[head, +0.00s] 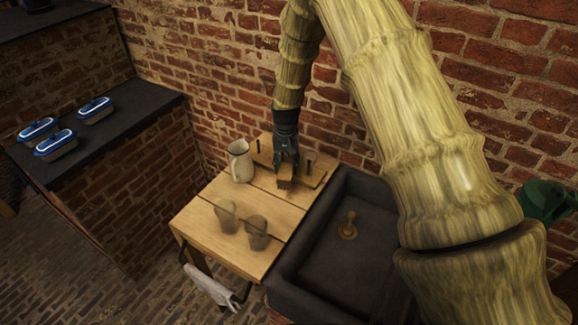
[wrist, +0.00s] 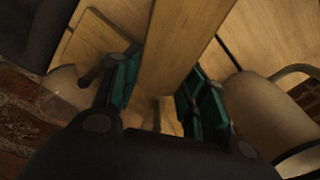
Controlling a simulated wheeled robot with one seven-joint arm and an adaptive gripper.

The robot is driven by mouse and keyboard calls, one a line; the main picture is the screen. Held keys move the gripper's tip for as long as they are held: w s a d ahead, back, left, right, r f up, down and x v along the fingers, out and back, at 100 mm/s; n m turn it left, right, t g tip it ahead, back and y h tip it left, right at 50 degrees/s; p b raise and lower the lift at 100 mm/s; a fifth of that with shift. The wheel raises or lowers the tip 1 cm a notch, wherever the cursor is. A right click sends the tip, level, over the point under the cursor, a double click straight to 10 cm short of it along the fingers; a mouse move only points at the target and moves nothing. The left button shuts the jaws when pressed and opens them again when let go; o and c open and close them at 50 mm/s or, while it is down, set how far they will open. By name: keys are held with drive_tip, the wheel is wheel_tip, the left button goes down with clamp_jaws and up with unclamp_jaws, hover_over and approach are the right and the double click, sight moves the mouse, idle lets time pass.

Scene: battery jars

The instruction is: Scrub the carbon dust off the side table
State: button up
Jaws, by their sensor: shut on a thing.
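The side table (head: 195,222) is a light wooden top with dark seams between its planks. Two grey-brown smudges of carbon dust, one dust patch (head: 227,219) and another dust patch (head: 257,232), lie near its front middle. My gripper (head: 287,170) is over the back right of the table, pointing down. It is shut on a wooden scrubbing brush (head: 286,184), whose bristles face down, behind the dust patches. Whether the bristles touch the wood I cannot tell. In the wrist view the brush (wrist: 172,45) is a pale wooden bar between the teal finger pads.
A cream enamel jug (head: 240,162) stands left of my gripper. A dark sink (head: 335,262) adjoins the right side. A cloth (head: 210,286) hangs at the front. Blue-lidded boxes (head: 95,110) sit on the left counter.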

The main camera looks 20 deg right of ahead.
drive_tip(key=shift+s+a+r, duration=0.2)
drive_tip(key=shift+r, duration=0.2)
drive_tip(key=shift+w+d+f, duration=0.1)
drive_tip(key=shift+d+f, duration=0.05)
drive_tip(key=shift+d, duration=0.1)
drive_tip(key=shift+a+r+p, duration=0.2)
drive_tip(key=shift+r+p, duration=0.35)
drive_tip(key=shift+r, duration=0.4)
drive_tip(key=shift+d+r, duration=0.1)
drive_tip(key=shift+r, duration=0.4)
